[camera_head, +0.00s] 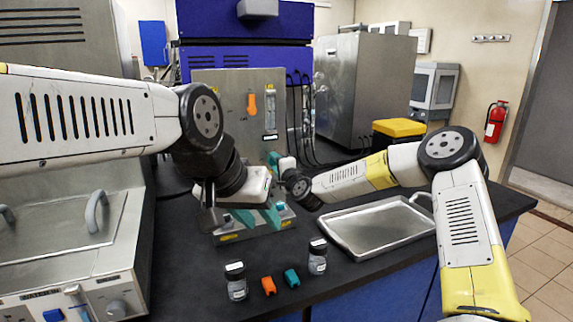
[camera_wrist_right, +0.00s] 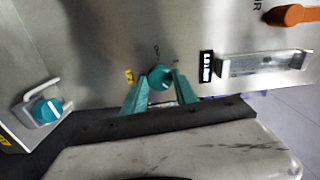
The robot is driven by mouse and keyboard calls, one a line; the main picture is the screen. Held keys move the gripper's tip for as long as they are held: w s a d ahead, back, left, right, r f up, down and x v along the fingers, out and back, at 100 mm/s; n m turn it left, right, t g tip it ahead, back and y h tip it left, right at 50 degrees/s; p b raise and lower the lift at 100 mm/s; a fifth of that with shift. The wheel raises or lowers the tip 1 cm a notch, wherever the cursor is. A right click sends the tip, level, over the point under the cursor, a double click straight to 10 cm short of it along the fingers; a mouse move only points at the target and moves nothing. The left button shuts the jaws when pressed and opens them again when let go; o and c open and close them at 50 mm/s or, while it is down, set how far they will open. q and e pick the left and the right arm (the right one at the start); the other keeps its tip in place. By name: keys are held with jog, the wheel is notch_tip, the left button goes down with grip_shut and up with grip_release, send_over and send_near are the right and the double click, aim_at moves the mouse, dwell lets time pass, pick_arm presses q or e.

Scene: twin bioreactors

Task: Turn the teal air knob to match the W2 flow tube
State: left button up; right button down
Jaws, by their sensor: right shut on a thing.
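The teal air knob (camera_wrist_right: 159,77) sits on the grey metal panel (camera_wrist_right: 100,50), between the two teal fingers of my right gripper (camera_wrist_right: 160,88), which is shut on it. In the head view my right gripper (camera_head: 276,160) is at the panel's lower right and hides the knob. A clear flow tube (camera_wrist_right: 262,66) with a small black label is mounted beside the knob; in the head view it is the upright tube (camera_head: 270,112). I cannot read its level. My left gripper (camera_head: 258,217) is lower, in front of the panel's base, with its teal fingers apart and empty.
An orange knob (camera_head: 252,104) is on the panel. Another teal knob (camera_wrist_right: 46,109) is in a side bracket. Two jars (camera_head: 236,282) (camera_head: 318,257), an orange piece (camera_head: 269,286) and a teal piece (camera_head: 292,278) stand in front. A metal tray (camera_head: 340,243) lies right.

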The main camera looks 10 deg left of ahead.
jog(key=shift+f+m, duration=0.1)
jog(key=shift+m, duration=3.8)
jog(key=c, duration=1)
grip_release()
jog(key=shift+o, duration=0.2)
jog(key=v, duration=0.7)
jog(key=shift+s+d, duration=0.25)
jog(key=shift+s, duration=0.1)
